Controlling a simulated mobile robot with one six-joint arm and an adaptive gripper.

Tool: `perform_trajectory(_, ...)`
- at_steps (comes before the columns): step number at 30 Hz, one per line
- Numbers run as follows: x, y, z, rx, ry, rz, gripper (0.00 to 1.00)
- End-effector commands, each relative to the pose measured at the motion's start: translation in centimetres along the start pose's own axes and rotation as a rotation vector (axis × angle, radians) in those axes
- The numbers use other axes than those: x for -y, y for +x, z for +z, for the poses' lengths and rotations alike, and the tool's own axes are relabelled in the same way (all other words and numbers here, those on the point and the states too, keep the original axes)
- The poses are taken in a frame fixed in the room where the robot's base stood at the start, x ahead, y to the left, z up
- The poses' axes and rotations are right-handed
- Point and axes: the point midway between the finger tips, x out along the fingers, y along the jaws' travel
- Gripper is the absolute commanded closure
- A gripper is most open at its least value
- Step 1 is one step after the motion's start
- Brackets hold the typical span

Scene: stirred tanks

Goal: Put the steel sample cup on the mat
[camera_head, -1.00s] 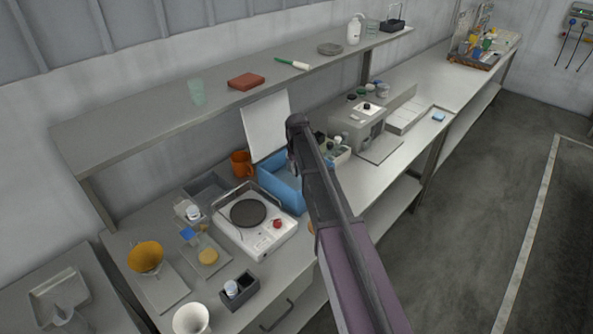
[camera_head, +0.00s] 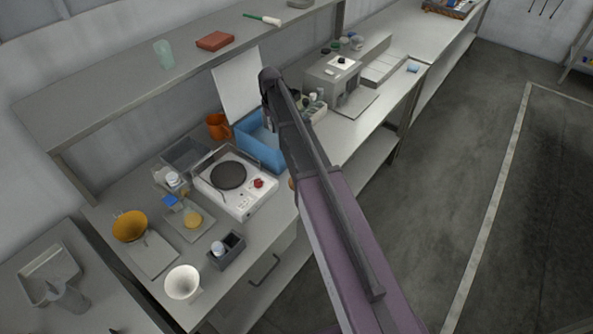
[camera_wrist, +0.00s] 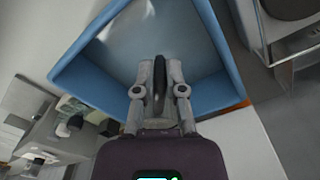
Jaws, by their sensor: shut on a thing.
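My gripper (camera_wrist: 161,64) is shut on a narrow dark thing (camera_wrist: 159,85) in the wrist view. I cannot tell whether this is part of the steel sample cup; no steel cup shows clearly elsewhere. The fingers are over the open blue tub (camera_wrist: 85,85), which also shows on the bench in the head view (camera_head: 262,154). My arm hides the gripper there. Two flat grey pads lie on the bench: one (camera_head: 155,261) by the orange funnel, one (camera_head: 180,228) under a flask. I cannot tell which, if either, is the mat.
A white funnel-shaped vessel (camera_head: 183,283) and a dark holder (camera_head: 228,253) are near the front edge. A shelf (camera_head: 110,95) hangs above. A grey instrument (camera_head: 333,78) stands to the right.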

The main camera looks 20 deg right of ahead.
Motion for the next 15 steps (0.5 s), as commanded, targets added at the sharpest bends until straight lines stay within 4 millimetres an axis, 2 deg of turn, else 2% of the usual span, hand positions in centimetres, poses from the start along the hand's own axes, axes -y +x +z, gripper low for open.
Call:
perform_trajectory(1, 0.0, -1.2, 0.0, 0.0, 0.0, 0.0, 1.0)
perform_trajectory(7, 0.0, -4.0, 0.0, 0.0, 0.0, 0.0, 1.0)
perform_trajectory(15, 0.0, -5.2, 0.0, 0.0, 0.0, 0.0, 1.0)
